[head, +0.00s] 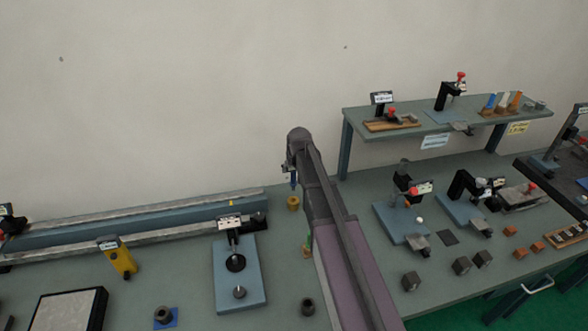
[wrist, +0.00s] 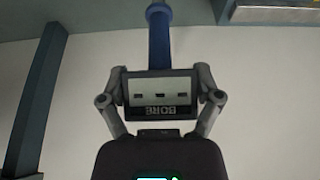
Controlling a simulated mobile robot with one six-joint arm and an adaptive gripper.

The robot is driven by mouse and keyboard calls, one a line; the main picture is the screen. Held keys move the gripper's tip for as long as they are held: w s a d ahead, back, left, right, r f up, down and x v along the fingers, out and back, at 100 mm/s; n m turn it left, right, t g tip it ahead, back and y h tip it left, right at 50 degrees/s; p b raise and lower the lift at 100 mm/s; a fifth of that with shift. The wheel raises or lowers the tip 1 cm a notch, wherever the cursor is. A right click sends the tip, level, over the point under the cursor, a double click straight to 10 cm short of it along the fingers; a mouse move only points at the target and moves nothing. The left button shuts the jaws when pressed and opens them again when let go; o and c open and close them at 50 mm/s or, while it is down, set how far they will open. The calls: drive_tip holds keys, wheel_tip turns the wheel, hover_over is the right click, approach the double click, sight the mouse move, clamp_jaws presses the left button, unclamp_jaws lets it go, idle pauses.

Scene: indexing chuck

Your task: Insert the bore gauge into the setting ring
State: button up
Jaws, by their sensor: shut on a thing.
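My gripper (wrist: 160,88) is shut on the bore gauge, whose pale face (wrist: 160,96) with an upside-down "BORE" label sits between the two fingers. Its blue stem (wrist: 160,38) runs away from the gripper, and its far end is cut off by the frame. In the head view the bore gauge (head: 293,181) is a small blue shape at my arm's end, above the bench near the wall. A brass-coloured ring-like part (head: 293,203) is just below it in the picture. A dark ring (head: 163,315) lies on a blue pad at front left. I cannot tell which is the setting ring.
Long rails (head: 130,215) lie along the wall at left. A blue-based stand (head: 239,275) is left of my arm, with a dark cylinder (head: 307,306) to its right. A raised shelf (head: 440,120) and several fixtures fill the right. My arm hides part of the bench.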

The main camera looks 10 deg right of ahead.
sight(294, 176)
drive_tip(key=shift+f+b, duration=2.05)
drive_tip(key=shift+f, duration=0.15)
drive_tip(key=shift+f+b, duration=2.05)
idle(3.8)
